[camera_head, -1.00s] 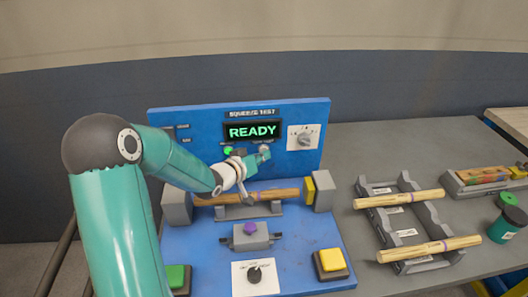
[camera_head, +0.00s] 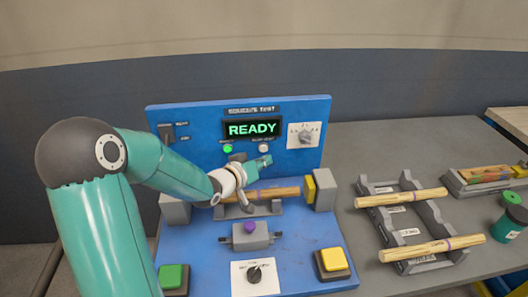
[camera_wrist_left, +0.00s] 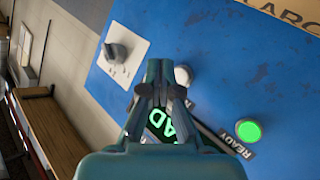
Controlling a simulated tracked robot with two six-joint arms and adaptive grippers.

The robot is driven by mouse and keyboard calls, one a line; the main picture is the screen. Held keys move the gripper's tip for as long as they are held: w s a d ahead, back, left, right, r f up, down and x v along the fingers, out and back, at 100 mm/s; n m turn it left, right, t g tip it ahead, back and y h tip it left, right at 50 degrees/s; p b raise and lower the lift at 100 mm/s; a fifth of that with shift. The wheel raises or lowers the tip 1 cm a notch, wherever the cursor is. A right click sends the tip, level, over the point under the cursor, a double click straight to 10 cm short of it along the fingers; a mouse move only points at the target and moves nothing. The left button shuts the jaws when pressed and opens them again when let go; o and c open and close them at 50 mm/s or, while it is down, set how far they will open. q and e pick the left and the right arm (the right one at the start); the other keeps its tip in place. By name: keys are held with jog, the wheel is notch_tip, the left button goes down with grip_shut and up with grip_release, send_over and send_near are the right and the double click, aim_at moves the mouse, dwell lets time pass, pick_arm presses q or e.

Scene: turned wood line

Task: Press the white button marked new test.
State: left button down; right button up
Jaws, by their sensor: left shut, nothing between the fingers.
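The white button (camera_head: 264,148) is on the blue upright panel (camera_head: 195,115), below the lit READY display (camera_head: 252,129). Its small label is too blurred to read. In the left wrist view the white button (camera_wrist_left: 182,75) shows just beyond the fingertips, partly hidden by them. My left gripper (camera_head: 264,161) is shut and empty, its tip just below the white button in the head view. I cannot tell how far it stands from the panel. The left wrist view shows the same gripper (camera_wrist_left: 164,88) with its fingers together. My right gripper is not in view.
A lit green light (camera_head: 228,148) sits left of the button and a grey knob (camera_head: 305,136) up right. A wooden spindle (camera_head: 275,193) lies below my gripper between grey blocks. A yellow button (camera_head: 333,260) and a spindle rack (camera_head: 428,213) are to the right.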

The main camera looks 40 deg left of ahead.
pick_arm(q)
jog(key=shift+s+d+b, duration=0.6)
jog(key=shift+s+d, duration=0.4)
jog(key=shift+d, duration=0.25)
jog(key=shift+s+d, duration=0.1)
jog(key=shift+r, duration=0.1)
